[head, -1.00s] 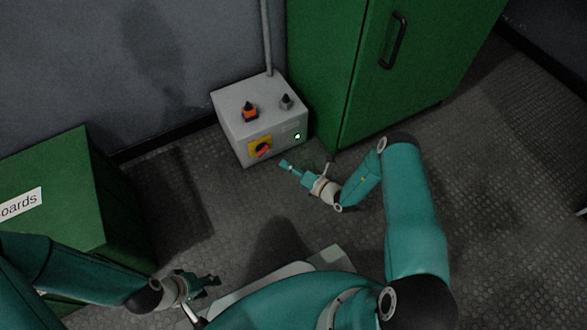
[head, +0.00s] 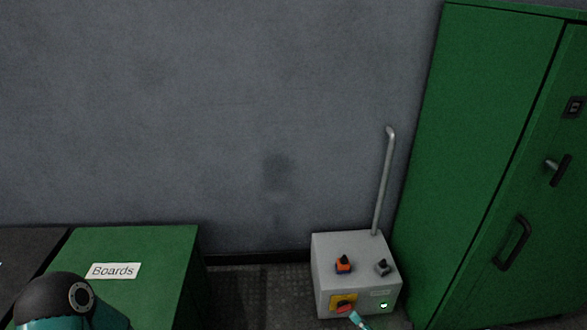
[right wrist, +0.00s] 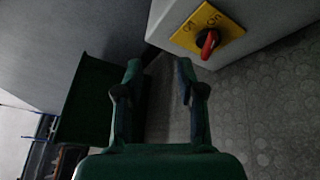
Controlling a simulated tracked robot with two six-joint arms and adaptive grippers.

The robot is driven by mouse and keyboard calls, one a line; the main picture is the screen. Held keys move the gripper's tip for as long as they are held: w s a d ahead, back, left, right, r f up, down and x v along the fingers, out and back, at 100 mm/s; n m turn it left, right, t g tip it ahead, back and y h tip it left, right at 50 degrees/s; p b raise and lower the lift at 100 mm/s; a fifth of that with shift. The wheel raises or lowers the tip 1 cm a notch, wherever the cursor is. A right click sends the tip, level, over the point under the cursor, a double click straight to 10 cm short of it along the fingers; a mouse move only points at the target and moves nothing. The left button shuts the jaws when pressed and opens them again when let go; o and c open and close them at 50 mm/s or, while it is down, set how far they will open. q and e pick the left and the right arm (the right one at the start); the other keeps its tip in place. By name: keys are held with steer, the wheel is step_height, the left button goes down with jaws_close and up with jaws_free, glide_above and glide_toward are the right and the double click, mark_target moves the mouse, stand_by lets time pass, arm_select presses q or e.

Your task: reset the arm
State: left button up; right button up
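The task line names no object, only the arm. My right gripper (head: 357,320) shows as a teal tip at the bottom of the head view, just below and right of a red rotary switch (head: 344,307) on a yellow plate. In the right wrist view my right gripper (right wrist: 158,88) is open, with nothing between its fingers. There the red switch handle (right wrist: 209,44) sits above and right of the fingertips, apart from them, on a yellow plate marked Off and On. My left gripper is outside the head view; only a left arm link shows at lower left.
The switch is on a grey box (head: 335,250) with an orange knob (head: 343,264), a dark knob (head: 382,267) and a lit green lamp (head: 384,305). A tall green cabinet (head: 480,110) stands right of it. A green box labelled Boards (head: 160,255) stands left, with floor between.

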steer(key=s+a+r+n+g+y+p, duration=0.1)
steer(key=s+a+r+n+g+y, duration=0.3)
steer(key=a, duration=0.3)
steer(key=s+a+r+n+g+y+p, duration=0.1)
steer(key=s+a+r+n+g+y, duration=0.1)
steer(key=s+a+r+n+g, duration=0.45)
steer(key=s+a+n+g+p, duration=0.2)
steer(key=s+a+n+g, duration=0.3)
steer(key=s, duration=0.4)
steer(key=s+d+f+n+g+h, duration=0.1)
steer(key=s+d+n+h, duration=0.3)
steer(key=s+n, duration=0.3)
steer(key=s+d+f+n+g+h, duration=0.1)
steer(key=s+d+n+g+h, duration=0.2)
steer(key=s+n, duration=0.45)
steer(key=w+d+n+t+h+p, duration=0.2)
steer(key=w+n+t, duration=0.45)
steer(key=n, duration=0.35)
arm_select(q)
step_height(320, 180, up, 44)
steer(key=p, duration=3.7)
arm_select(e)
step_height(320, 180, up, 37)
steer(key=g, duration=0.1)
steer(key=shift+w+d+f, duration=0.15)
steer(key=shift+d, duration=0.05)
